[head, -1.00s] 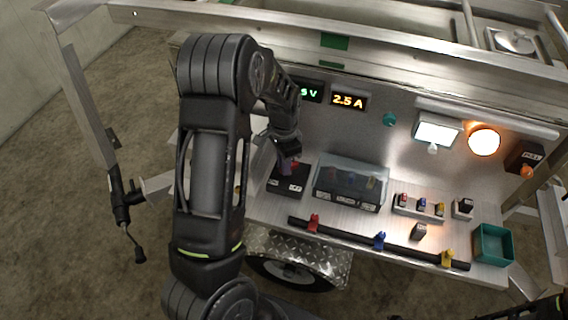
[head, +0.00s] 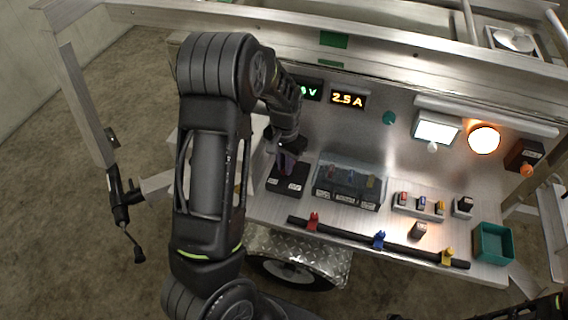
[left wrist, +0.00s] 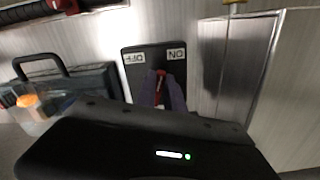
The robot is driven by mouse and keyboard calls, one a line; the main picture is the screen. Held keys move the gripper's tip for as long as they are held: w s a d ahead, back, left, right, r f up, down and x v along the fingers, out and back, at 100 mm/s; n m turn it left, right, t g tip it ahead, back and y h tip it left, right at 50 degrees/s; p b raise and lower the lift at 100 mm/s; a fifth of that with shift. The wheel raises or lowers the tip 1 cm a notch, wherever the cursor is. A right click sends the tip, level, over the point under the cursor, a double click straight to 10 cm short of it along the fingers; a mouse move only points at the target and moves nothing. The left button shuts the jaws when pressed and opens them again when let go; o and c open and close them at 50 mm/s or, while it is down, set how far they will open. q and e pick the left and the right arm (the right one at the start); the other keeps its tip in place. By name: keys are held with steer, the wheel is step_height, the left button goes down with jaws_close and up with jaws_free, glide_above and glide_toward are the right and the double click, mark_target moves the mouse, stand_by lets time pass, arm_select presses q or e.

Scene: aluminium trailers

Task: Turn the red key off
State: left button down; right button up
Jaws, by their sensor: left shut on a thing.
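The red key (left wrist: 160,88) sits on a black switch box (left wrist: 147,57), which has an OFF label on the left and an ON label on the right in the left wrist view. Those labels appear upside down there. My left gripper (left wrist: 162,92) is shut on the key, with its purple fingers on either side. The key lies between the labels, and its exact angle is hard to tell. In the head view my left gripper (head: 287,163) reaches down onto the black box (head: 288,180), and its fingers hide the key. My right gripper is not in view.
A clear-lidded box (head: 350,183) stands right of the switch box. A black bar (head: 345,233) with coloured clamps runs along the front. A green tray (head: 493,243) is at the right. An amber display (head: 348,99) reads 2.5 A beside a partly hidden green readout (head: 311,91).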

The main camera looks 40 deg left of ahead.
arm_select(q)
steer(key=n, duration=0.4)
steer(key=d+n, duration=0.1)
steer(key=n, duration=0.1)
steer(key=shift+w+r+n+p, duration=0.1)
steer(key=shift+w+n+p, duration=0.1)
steer(key=shift+n+p, duration=0.1)
steer(key=n, duration=0.2)
steer(key=n+p, duration=0.1)
steer(key=n, duration=0.3)
steer(key=shift+w+d, duration=0.2)
steer(key=shift+w, duration=0.15)
steer(key=c, duration=1.4)
jaws_free()
steer(key=shift+c, duration=0.2)
step_height(320, 180, up, 8)
